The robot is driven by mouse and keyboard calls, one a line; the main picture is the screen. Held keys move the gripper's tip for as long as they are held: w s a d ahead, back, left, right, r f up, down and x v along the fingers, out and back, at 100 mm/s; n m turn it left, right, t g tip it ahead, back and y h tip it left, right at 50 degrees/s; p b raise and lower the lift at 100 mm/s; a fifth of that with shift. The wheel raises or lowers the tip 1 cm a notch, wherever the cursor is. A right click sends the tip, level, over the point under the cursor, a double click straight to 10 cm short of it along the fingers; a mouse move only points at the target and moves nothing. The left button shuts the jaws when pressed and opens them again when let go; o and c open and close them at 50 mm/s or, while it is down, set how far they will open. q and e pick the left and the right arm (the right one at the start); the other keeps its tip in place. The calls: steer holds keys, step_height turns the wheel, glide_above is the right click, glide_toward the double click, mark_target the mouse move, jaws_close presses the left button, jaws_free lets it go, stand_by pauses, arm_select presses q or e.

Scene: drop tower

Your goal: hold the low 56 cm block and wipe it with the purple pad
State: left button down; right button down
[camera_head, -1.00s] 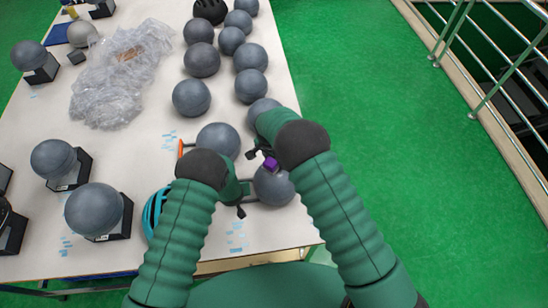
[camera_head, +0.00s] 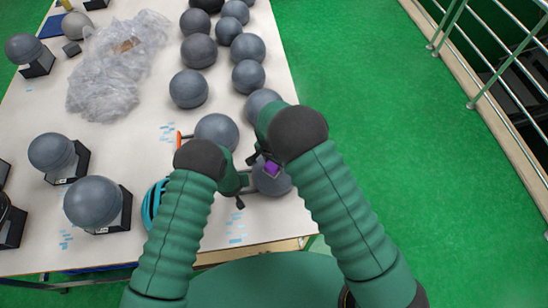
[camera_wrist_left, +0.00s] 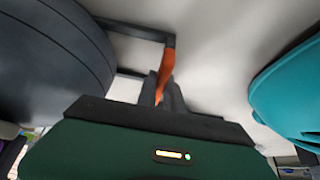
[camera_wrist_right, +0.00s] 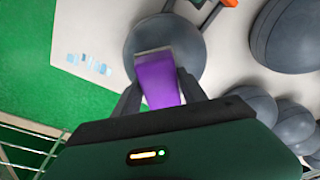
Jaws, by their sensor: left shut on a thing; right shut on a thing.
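The block is a grey rounded headform (camera_head: 278,187) near the table's front right corner, with a dark bracket (camera_head: 249,180) on its left side. My left gripper (camera_head: 240,187) is beside it. In the left wrist view its fingers (camera_wrist_left: 163,88) are shut on the orange grip (camera_wrist_left: 168,62) of the dark bracket, next to the grey block (camera_wrist_left: 50,60). My right gripper (camera_head: 262,160) is shut on the purple pad (camera_head: 271,168). In the right wrist view the pad (camera_wrist_right: 157,80) overlaps the block (camera_wrist_right: 145,35); whether it touches cannot be told.
Another grey headform (camera_head: 216,133) with an orange-ended bracket (camera_head: 179,140) stands just behind. A teal helmet (camera_head: 151,205) is left of my left arm. More grey headforms line the table's right side. Clear plastic wrap (camera_head: 105,80) lies further back. A railing (camera_head: 478,75) stands right.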

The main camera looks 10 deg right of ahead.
steer(key=shift+s, duration=0.75)
steer(key=shift+w+r, duration=0.15)
steer(key=shift+w, duration=2.1)
steer(key=shift+w+f, duration=0.2)
steer(key=shift+w, duration=0.9)
steer(key=shift+r, duration=0.1)
step_height(320, 180, up, 7)
arm_select(q)
steer(key=c, duration=1.4)
jaws_free()
